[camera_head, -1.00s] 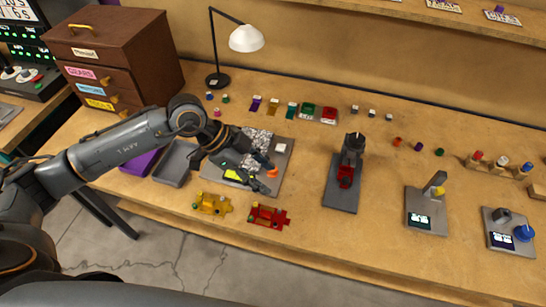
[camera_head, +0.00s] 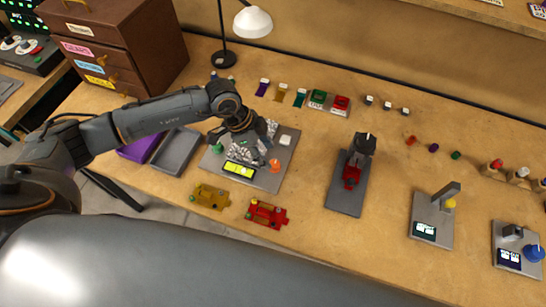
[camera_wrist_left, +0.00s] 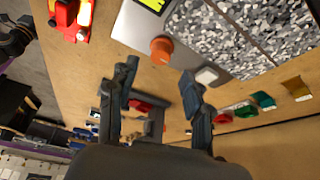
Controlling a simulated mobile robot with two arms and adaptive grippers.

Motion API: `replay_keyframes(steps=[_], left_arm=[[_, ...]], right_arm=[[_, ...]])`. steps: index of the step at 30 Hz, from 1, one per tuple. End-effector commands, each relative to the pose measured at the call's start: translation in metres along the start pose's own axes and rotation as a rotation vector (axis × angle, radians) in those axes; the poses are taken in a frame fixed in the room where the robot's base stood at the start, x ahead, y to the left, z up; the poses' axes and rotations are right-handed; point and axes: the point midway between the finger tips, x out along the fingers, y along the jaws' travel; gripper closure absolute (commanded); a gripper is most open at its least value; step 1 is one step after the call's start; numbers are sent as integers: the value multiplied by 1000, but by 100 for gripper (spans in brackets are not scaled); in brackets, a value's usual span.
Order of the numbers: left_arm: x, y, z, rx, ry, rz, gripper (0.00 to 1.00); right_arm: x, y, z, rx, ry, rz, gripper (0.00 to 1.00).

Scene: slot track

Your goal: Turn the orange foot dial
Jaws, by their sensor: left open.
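The orange dial (camera_head: 275,166) stands at the front right of a grey plate (camera_head: 266,183) on the bench. In the left wrist view the orange dial (camera_wrist_left: 161,50) shows as a round knob on the plate's edge, just beyond the fingertips. My left gripper (camera_head: 264,136) is above the plate, behind the dial in the head view. In the left wrist view its two fingers (camera_wrist_left: 160,76) are spread with nothing between them, and they look apart from the dial. My right gripper does not show.
The plate also bears a lime display (camera_head: 239,169), a green knob (camera_head: 217,148), a grey speckled surface (camera_head: 243,154) and a white button (camera_head: 285,140). Yellow (camera_head: 210,197) and red (camera_head: 266,213) toy vehicles lie in front. A lamp (camera_head: 252,22) stands behind.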

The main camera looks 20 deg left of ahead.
Motion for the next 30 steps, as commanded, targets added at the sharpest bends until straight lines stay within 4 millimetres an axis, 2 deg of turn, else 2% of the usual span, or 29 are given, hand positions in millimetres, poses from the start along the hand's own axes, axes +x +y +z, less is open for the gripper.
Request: replay_keyframes(steps=[3, 9, 20, 21, 23, 28, 30], left_arm=[[22, 1, -1, -1, 0, 3, 50], [46, 0, -1, -1, 1, 1, 50], [53, 0, 0, 0, 1, 1, 50], [53, 0, 0, 0, 1, 1, 52], [53, 0, 0, 0, 1, 1, 64], [53, 0, 0, 0, 1, 1, 99], [53, 0, 0, 0, 1, 1, 100]], right_arm=[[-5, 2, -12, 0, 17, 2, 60], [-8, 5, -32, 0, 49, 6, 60], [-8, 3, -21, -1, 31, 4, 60], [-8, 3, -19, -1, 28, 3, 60], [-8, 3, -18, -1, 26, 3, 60], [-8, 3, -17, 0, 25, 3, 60], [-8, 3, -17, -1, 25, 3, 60]])
